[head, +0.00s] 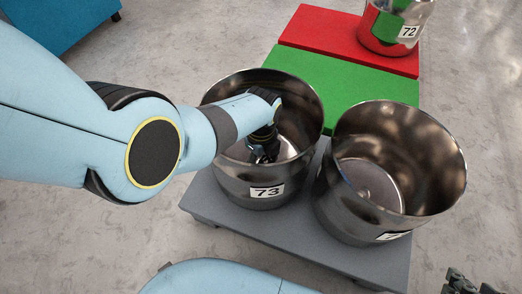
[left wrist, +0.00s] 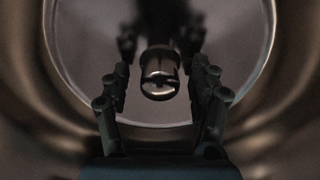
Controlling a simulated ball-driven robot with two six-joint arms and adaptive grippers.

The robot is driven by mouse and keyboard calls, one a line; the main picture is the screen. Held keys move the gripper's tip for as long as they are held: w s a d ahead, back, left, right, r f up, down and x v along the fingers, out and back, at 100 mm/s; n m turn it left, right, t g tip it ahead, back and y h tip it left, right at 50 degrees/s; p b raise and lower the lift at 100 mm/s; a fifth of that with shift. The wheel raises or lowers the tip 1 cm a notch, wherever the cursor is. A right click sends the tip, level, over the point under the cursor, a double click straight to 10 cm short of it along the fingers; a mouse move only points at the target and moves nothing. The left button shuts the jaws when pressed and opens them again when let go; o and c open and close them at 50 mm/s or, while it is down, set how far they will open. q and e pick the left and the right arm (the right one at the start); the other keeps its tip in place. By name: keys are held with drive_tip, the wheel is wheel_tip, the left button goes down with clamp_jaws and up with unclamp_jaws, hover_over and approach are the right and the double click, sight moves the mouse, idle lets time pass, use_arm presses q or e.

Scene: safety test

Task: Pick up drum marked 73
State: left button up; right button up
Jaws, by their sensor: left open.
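The drum marked 73 (head: 235,178) is a shiny metal drum, open at the top, standing upright on a grey platform. My left arm reaches over its rim from the left. My left gripper (head: 264,152) is inside the drum's mouth. In the left wrist view its two dark fingers (left wrist: 161,95) are spread apart, with the drum's inner wall (left wrist: 285,90) around them. A small shiny round metal shape (left wrist: 160,78) shows between the fingers; I cannot tell whether it is a part or a reflection. Part of my right gripper (head: 470,284) shows at the lower right.
A second metal drum (head: 350,205), its label partly hidden, stands close on the right on the grey platform (head: 295,240). Behind are a green pad (head: 340,84) and a red pad (head: 325,28). A drum marked 72 (head: 378,32) stands on the red pad. A blue object (head: 70,20) is at upper left.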

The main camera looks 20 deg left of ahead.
use_arm(q)
drive_tip(key=shift+c, duration=0.4)
clamp_jaws()
drive_tip(key=shift+w+r, duration=0.1)
drive_tip(key=shift+r, duration=0.05)
